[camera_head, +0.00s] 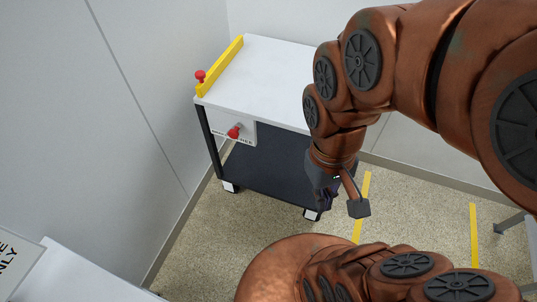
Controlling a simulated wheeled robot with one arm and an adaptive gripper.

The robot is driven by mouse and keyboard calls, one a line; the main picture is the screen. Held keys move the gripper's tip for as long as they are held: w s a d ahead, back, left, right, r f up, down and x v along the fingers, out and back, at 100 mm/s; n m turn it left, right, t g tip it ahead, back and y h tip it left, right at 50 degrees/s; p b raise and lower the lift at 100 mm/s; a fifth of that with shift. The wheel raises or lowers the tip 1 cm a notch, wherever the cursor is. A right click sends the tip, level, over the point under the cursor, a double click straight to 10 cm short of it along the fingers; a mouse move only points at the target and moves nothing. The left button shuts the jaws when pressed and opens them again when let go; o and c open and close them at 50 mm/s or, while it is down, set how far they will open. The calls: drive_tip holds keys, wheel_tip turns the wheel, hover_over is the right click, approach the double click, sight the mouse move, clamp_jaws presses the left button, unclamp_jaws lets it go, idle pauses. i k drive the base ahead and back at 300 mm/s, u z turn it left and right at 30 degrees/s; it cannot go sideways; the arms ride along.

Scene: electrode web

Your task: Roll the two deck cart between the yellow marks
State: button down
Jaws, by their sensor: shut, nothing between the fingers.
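The two deck cart (270,66) stands near the back left corner, its white top deck above a dark lower deck (268,172). It has a yellow bar (222,66) along its left edge, a red knob (200,76) there, and a red handle (234,132) on its front panel. Two yellow marks lie on the floor, a left mark (361,208) and a right mark (474,238). The cart is left of both. My gripper (325,202) is shut and empty, pointing down in front of the cart's right side, whose end my arm hides. I cannot tell whether it touches the cart.
Walls (70,110) close in the left and back sides. A white surface with a sign (15,262) is at the lower left. A grey metal leg (512,222) stands at the right edge. Speckled floor between the yellow marks looks clear where visible.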

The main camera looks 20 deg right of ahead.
sight(261, 89)
drive_tip(key=z, duration=0.35)
drive_tip(key=k, duration=1)
drive_tip(key=u, duration=0.45)
